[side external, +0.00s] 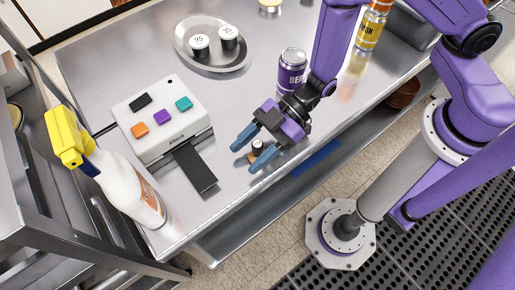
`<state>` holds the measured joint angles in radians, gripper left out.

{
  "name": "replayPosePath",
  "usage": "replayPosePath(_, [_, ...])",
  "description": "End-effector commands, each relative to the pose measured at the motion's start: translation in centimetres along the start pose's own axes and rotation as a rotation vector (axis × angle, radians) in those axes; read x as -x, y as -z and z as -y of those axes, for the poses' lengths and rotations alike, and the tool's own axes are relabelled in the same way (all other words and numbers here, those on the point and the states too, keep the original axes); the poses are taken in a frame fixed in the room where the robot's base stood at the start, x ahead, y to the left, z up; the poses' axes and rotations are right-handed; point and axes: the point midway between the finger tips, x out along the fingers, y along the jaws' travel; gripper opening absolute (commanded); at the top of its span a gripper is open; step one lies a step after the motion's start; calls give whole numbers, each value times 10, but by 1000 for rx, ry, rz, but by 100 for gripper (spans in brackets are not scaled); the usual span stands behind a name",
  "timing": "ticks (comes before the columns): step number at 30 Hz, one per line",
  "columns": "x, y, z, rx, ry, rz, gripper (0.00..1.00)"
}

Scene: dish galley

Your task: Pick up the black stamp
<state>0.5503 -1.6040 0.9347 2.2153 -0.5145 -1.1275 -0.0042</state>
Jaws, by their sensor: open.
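My gripper (245,157) is open above the front part of the steel counter, its two blue fingers pointing down and left. Between the fingers is a small dark object with a tan part (254,156), apparently the black stamp. It is partly hidden by the fingers, and I cannot tell whether they touch it. A white device (169,143) to the left carries black, orange, purple and teal blocks on top. A black strip (195,170) extends from its front.
A purple can (291,72) stands close behind my gripper. A round metal tray (214,66) holds two black-and-white cylinders. A white spray bottle (130,185) with a yellow head is at the left. The counter's front edge (270,183) is close to my gripper.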

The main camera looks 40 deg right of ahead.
Motion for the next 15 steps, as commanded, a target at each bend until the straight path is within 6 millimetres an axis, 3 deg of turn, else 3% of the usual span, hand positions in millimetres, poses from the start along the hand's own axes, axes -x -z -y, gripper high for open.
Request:
replayPosePath(1, [0,0,0,0,0,0,55])
replayPosePath(2, [0,0,0,0,0,0,48])
replayPosePath(6, [0,0,0,0,0,0,3])
replayPosePath(15, [1,1,0,0,0,-1,1])
